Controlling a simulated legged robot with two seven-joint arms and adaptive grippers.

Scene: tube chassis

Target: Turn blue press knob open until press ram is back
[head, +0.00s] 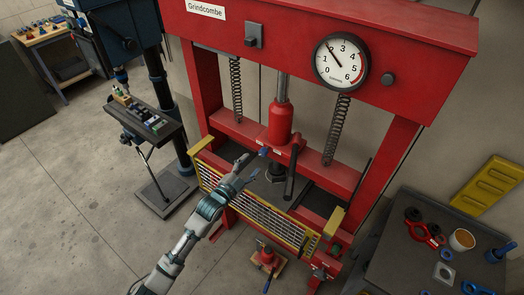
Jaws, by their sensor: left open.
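The red press (325,30) stands in the middle of the head view, with a red jack cylinder (280,124) on its crossbeam. The small blue knob (264,151) sits low on the left side of the jack. The dark press ram (275,173) shows below the crossbeam, partly hidden by the lever and guard. My left gripper (248,166) is open just left of and below the knob, its fingers pointing toward it. I cannot tell whether a fingertip touches the knob. My right gripper is not in view.
A yellow-framed mesh guard (255,204) crosses the press front beneath my left arm. A dark pump lever (291,172) hangs right of the knob. Two springs flank the jack. A gauge (341,62) is above. A dark table (420,262) with parts stands at right; a drill press (155,75) stands left.

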